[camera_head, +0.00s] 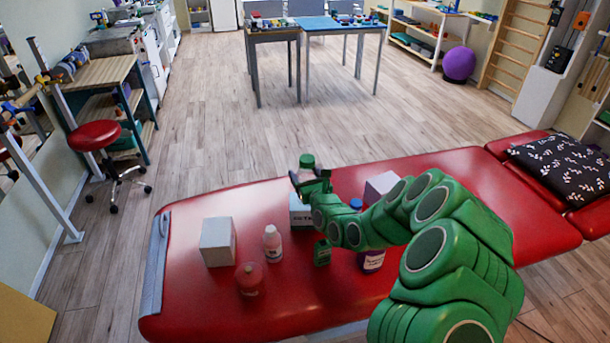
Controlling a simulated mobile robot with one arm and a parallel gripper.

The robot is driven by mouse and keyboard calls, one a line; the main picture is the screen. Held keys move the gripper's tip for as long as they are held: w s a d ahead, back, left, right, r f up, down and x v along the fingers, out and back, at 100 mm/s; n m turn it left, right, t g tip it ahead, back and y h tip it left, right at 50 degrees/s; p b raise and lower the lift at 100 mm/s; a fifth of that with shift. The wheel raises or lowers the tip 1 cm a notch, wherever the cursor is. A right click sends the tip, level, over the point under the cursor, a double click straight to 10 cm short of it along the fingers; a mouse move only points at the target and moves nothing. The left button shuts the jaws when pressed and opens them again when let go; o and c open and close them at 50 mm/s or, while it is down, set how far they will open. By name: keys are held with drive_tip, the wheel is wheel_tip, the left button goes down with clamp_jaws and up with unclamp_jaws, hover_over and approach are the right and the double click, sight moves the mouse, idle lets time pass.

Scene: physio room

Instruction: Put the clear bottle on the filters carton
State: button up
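The clear bottle (306,174), with a dark green cap, is upright at the far side of the red treatment table. My gripper (308,181) reaches it from the right, with its dark fingers around the bottle's body, and looks shut on it. The filters carton (300,213), a pale box with partly hidden dark lettering, is directly below the bottle. My gripper and arm cover part of both. I cannot tell whether the bottle's base touches the carton's top.
On the red table (199,300) stand a white box (218,242), a pinkish-white bottle (272,243), a red rounded container (250,279), a small green bottle (322,252), a purple-labelled bottle (371,261) and another pale box (381,186). A patterned pillow (565,165) lies at right.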

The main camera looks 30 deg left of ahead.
drive_tip(key=o, duration=1.1)
drive_tip(key=shift+f, duration=0.1)
drive_tip(key=shift+d, duration=0.1)
drive_tip(key=shift+v, duration=5.9)
drive_tip(key=shift+s, duration=0.1)
